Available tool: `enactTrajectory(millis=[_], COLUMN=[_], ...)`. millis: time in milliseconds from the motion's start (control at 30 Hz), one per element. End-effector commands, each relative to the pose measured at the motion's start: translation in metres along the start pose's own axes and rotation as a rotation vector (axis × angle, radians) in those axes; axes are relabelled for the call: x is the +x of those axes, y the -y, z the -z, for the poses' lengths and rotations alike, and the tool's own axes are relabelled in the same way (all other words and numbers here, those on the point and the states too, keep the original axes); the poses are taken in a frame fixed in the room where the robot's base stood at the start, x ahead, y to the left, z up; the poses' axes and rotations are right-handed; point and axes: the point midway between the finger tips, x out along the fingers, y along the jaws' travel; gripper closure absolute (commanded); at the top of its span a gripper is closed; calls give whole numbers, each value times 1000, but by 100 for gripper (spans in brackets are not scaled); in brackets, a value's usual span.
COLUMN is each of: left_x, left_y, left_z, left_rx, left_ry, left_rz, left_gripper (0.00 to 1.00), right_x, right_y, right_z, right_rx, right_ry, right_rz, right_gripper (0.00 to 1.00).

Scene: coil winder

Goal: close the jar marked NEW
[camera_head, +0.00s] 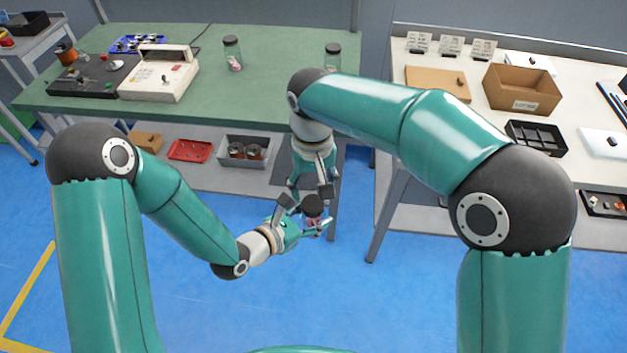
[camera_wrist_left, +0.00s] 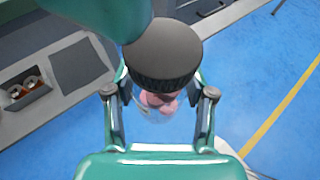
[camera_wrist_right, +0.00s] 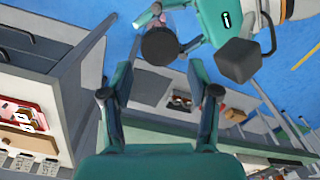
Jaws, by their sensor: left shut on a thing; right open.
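A small clear jar (camera_wrist_left: 158,106) with pinkish contents is between the fingers of my left gripper (camera_head: 313,227), held in the air in front of the green bench. Its dark round lid (camera_wrist_left: 162,52) sits over the mouth; I cannot tell how tightly. No marking on this jar is readable. My left gripper is shut on the jar. My right gripper (camera_head: 311,192) is open, close to the lid. In the right wrist view the lid (camera_wrist_right: 160,46) shows beyond the open, empty fingers (camera_wrist_right: 160,78). Two other dark-lidded jars, the left jar (camera_head: 233,55) and right jar (camera_head: 333,56), stand on the bench.
The green bench (camera_head: 200,100) carries a cream machine (camera_head: 160,76) at its left. Its lower shelf holds a red tray (camera_head: 190,150) and a grey bin (camera_head: 244,151). A white table (camera_head: 480,110) with a cardboard box (camera_head: 522,89) stands at right. Blue floor is clear below the grippers.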

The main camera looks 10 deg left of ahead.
Motion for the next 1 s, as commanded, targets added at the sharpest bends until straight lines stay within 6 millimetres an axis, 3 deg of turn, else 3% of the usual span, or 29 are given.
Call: enactTrajectory(millis=[233,433,767,1000], left_x=[0,0,0,0], left_y=[0,0,0,0], left_z=[0,0,0,0], left_rx=[0,0,0,0], left_ry=[1,1,1,1], left_rz=[0,0,0,0], left_gripper=[100,100,100,100], right_x=[-22,-29,-28,-6], right_y=[0,0,0,-1], right_z=[0,0,0,-1], right_rx=[-276,-380,-381,-381], right_ry=[-1,0,1,5], right_rz=[0,0,0,-1], right_gripper=[39,39,39,39])
